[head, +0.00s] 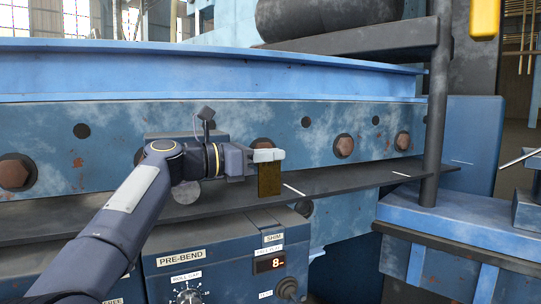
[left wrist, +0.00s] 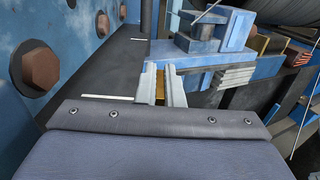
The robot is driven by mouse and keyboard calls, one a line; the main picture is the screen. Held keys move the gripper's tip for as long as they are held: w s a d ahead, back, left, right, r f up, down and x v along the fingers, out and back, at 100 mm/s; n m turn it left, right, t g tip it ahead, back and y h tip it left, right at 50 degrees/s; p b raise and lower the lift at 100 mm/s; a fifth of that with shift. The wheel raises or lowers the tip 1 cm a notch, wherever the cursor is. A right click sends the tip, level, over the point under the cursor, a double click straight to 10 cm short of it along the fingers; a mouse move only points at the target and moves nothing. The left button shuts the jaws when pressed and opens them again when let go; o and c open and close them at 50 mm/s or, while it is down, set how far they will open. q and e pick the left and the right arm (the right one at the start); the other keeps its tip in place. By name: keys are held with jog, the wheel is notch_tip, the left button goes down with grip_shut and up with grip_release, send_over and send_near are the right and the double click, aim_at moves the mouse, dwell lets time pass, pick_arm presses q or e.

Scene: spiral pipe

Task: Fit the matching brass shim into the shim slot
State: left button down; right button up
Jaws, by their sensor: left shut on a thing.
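My left gripper (head: 268,155) is shut on a flat brass shim (head: 269,180). The shim hangs down from the fingertips, upright, in front of the dark plate (head: 335,181). In the left wrist view a brass edge (left wrist: 160,86) shows between the two pale fingers (left wrist: 161,83). A panel below carries a SHIM label (head: 273,238) over a small red display (head: 269,264) that seems to read 8. I cannot make out the shim slot. My right gripper is not in view.
A blue beam with rusty bolts (head: 344,146) runs behind the plate. A dark vertical post (head: 437,100) stands to the right. The PRE-BEND control box (head: 215,262) is below my arm. In the left wrist view a grey stack (left wrist: 236,77) lies beyond the fingers.

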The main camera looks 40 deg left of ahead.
aim_at(270, 182)
pick_arm(q)
jog(key=shift+f+b, duration=2.25)
jog(key=shift+f, duration=0.55)
jog(key=shift+d+p, duration=0.1)
jog(key=shift+p, duration=0.55)
jog(key=shift+f+b, duration=1.5)
jog(key=shift+f, duration=0.5)
jog(key=shift+r, duration=0.1)
jog(key=shift+r+p, duration=1.55)
jog(key=shift+p, duration=0.4)
jog(key=shift+p, duration=0.35)
